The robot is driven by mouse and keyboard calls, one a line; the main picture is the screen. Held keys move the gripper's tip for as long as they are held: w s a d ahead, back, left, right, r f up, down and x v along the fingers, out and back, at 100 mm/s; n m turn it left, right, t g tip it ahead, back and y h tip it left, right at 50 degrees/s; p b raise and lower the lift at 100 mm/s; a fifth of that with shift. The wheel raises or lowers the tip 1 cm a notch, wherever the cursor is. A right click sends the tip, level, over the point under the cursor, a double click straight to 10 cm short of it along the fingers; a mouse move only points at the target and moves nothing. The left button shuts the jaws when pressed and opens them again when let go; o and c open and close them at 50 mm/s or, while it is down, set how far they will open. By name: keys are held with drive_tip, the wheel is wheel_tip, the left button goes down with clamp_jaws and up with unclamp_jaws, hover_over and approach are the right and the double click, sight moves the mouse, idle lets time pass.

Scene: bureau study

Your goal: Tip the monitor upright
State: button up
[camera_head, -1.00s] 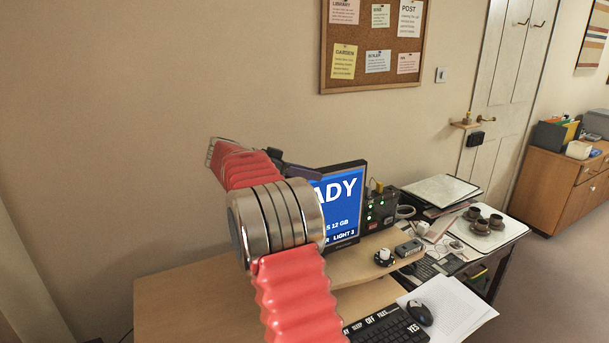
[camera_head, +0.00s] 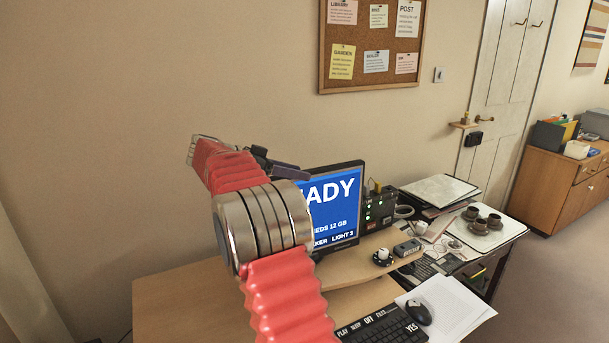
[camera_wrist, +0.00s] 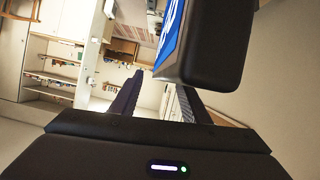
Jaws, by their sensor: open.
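The monitor (camera_head: 342,213) stands on the desk (camera_head: 165,300) with a blue lit screen and a black frame. It looks close to upright in the head view; I cannot tell a slight tilt. My arm hides its left part. My gripper (camera_head: 287,166) is at the monitor's upper left, its dark fingers partly hidden behind my arm. In the wrist view the monitor's dark casing corner (camera_wrist: 215,50) is close above the right finger. My gripper (camera_wrist: 158,84) is open there, with nothing between the fingers. I cannot tell whether a finger touches the casing.
A dark box with green lights (camera_head: 379,208) stands right of the monitor. The keyboard (camera_head: 385,328), mouse (camera_head: 418,312) and papers (camera_head: 455,310) lie in front. The wall (camera_head: 100,150) is close behind. The desk's left part is bare.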

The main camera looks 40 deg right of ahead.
drive_tip(key=v, duration=0.9)
drive_tip(key=shift+a+r, duration=0.2)
drive_tip(key=shift+s+a+r+n, duration=0.1)
drive_tip(key=shift+s+a+n, duration=0.1)
drive_tip(key=shift+n, duration=0.1)
drive_tip(key=c, duration=0.4)
drive_tip(key=s+a+n+t+y, duration=0.1)
drive_tip(key=s+a+n, duration=0.1)
drive_tip(key=s+a+n+t+y, duration=0.1)
drive_tip(key=s+n, duration=0.1)
drive_tip(key=shift+s+a+r, duration=0.2)
drive_tip(key=shift+s+a, duration=0.2)
clamp_jaws()
drive_tip(key=s+a+f+n+t+y, duration=0.2)
drive_tip(key=s+a+f+n+y, duration=0.1)
drive_tip(key=s+a, duration=0.5)
drive_tip(key=s+a+f+n+t+y, duration=0.3)
drive_tip(key=s+a+f+n, duration=0.3)
drive_tip(key=s, duration=0.4)
drive_tip(key=s+a+f+n+t+y, duration=0.2)
drive_tip(key=s+a+f+n+y, duration=0.3)
drive_tip(key=s+a, duration=0.5)
drive_tip(key=shift+a+f+n, duration=0.2)
drive_tip(key=shift+a+n, duration=0.1)
drive_tip(key=shift+n, duration=0.4)
